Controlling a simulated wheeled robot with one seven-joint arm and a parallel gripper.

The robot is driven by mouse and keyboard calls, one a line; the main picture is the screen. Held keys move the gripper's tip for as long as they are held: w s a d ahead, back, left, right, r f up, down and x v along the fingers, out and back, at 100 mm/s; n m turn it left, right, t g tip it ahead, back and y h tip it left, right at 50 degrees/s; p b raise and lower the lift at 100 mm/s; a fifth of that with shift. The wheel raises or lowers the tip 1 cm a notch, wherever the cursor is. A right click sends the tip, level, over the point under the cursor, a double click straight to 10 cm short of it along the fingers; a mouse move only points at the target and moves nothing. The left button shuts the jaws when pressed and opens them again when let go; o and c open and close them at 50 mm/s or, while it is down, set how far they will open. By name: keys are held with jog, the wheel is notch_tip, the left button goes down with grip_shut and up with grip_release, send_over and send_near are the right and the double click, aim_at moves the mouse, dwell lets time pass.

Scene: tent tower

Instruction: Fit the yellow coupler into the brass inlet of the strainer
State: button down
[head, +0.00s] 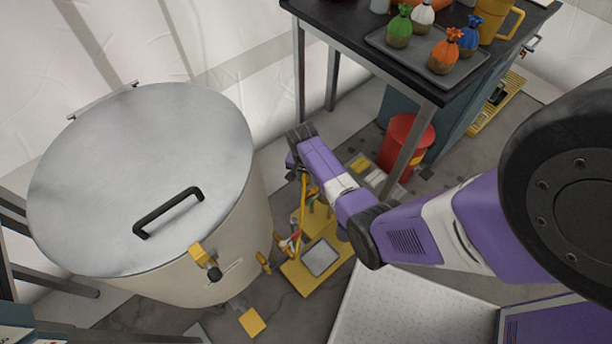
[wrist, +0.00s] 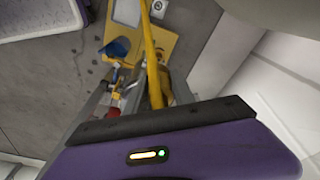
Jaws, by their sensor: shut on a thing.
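My gripper (wrist: 135,90) is at the lower middle of the wrist view, its two grey fingers close around something largely hidden behind the yellow hose. The yellow hose (wrist: 152,62) runs up past the fingers; it also shows in the head view (head: 302,205) below my wrist. I cannot make out the yellow coupler itself. A yellow-based stand (head: 296,280) with a pale square panel is on the floor below my gripper. Brass fittings (head: 264,262) show between the large vessel and this stand. I cannot tell which part is the strainer's inlet.
A large lidded vessel (head: 150,160) fills the left of the head view. A dark table (head: 350,40) at the top right bears a tray of tied pouches. A red bucket (head: 405,140) stands beside its leg. A pale worktop (head: 410,310) is at the bottom.

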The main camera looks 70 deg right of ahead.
aim_at(306, 191)
jog(key=shift+f+b, duration=1.75)
jog(key=shift+f, duration=0.65)
jog(key=shift+f+b, duration=1.15)
jog(key=shift+f, duration=0.65)
jog(key=c, duration=1)
grip_release()
jog(key=shift+r, duration=0.1)
jog(key=r, duration=0.2)
jog(key=r+p, duration=0.1)
jog(key=r, duration=0.2)
jog(key=a+r+p, duration=0.1)
jog(key=r, duration=0.1)
jog(key=shift+r, duration=0.3)
